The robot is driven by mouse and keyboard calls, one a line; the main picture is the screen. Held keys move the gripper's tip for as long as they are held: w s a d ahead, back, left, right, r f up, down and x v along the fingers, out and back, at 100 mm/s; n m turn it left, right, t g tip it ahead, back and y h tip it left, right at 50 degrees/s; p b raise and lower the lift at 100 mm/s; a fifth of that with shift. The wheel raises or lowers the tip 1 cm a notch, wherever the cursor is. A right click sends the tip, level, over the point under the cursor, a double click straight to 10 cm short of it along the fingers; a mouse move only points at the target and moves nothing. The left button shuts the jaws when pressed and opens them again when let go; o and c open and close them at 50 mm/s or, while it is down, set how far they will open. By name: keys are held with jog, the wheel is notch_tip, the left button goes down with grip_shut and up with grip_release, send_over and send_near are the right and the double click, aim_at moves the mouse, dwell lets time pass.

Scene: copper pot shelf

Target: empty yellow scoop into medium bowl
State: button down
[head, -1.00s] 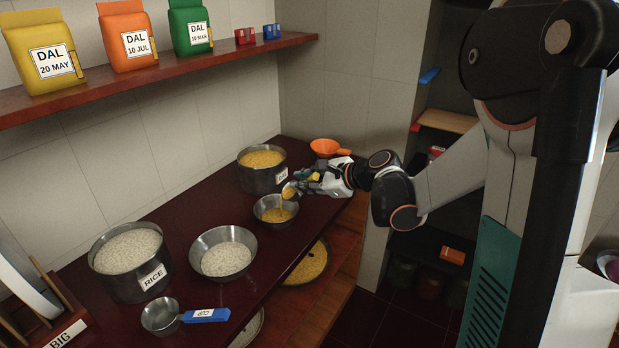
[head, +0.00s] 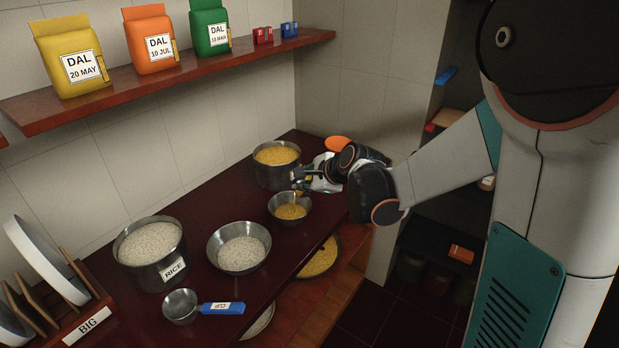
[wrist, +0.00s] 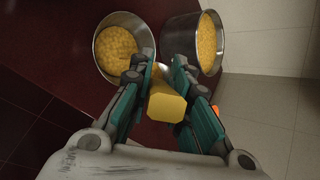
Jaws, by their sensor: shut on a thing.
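My gripper (wrist: 158,80) is shut on the yellow handle of the yellow scoop (wrist: 167,104), between its two teal-sided fingers in the wrist view. The scoop's cup is mostly hidden, so I cannot tell what is in it. A steel bowl (wrist: 146,61) with yellow dal in it lies just beyond the fingers, to the left. In the head view this smaller bowl (head: 290,220) stands on the dark counter, and my gripper (head: 303,181) is above and behind it. A larger steel bowl (head: 239,263) holds rice. I cannot tell by name which is the medium bowl.
The DAL pot (head: 277,178) stands close behind the bowl, beside my gripper. An orange funnel-like thing (head: 337,143) is behind my wrist. The RICE pot (head: 150,265) and a steel cup with a blue handle (head: 222,308) are at the left. A shelf (head: 180,78) with DAL bags hangs above.

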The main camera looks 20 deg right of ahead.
jog(key=a+f+n+h+b, duration=0.2)
jog(key=a+n+h+b, duration=0.1)
jog(key=a+h, duration=0.5)
jog(key=shift+w+f+n+g, duration=0.3)
jog(key=shift+n, duration=0.4)
dwell(0.7)
jog(key=shift+a, duration=0.1)
dwell(1.1)
